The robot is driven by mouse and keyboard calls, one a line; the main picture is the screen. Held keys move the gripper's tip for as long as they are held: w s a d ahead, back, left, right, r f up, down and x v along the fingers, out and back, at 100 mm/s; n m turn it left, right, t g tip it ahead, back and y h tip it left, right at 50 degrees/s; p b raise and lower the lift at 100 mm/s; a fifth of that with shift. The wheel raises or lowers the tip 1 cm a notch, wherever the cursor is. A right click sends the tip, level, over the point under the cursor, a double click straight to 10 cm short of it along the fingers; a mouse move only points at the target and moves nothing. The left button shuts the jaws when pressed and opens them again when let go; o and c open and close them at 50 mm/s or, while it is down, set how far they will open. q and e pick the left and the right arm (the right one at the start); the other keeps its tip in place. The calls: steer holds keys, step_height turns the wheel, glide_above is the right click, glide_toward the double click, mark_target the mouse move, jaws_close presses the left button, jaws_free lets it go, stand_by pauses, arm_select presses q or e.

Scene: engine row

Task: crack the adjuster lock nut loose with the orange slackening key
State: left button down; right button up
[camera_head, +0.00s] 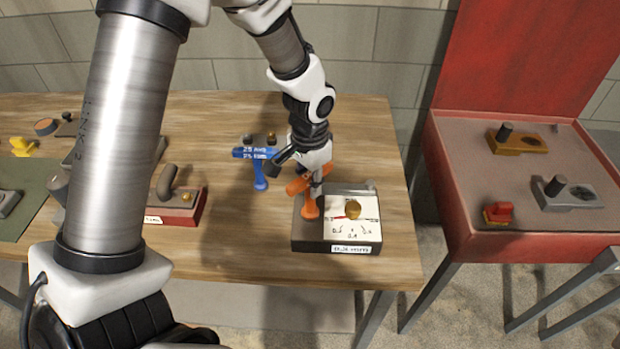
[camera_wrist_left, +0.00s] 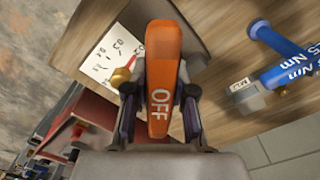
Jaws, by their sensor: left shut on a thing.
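The orange slackening key (camera_head: 311,207), marked OFF, is held by my left gripper (camera_head: 314,180) above the dark adjuster block (camera_head: 306,235). In the left wrist view the key (camera_wrist_left: 161,65) lies between both fingers, which are shut on it. Its lower end reaches down to the left part of the block, beside the white dial plate (camera_head: 341,226). A brass knob (camera_head: 353,208) and a red pointer are on that plate. The lock nut is not visible, and I cannot tell whether the key is seated on it. My right gripper is not in view.
A blue torque tool (camera_head: 260,170) with a printed head stands left of the block. A red-based fixture (camera_head: 183,212) is further left. A red bench (camera_head: 463,195) with several small parts stands right, across a gap. Bare wood lies in front of the block.

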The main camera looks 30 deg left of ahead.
mark_target(310, 174)
arm_select(q)
steer(key=shift+f, duration=0.3)
stand_by(0.6)
steer(key=shift+n, duration=1)
step_height(310, 174, up, 6)
steer(key=p, duration=0.5)
steer(key=shift+f, duration=0.2)
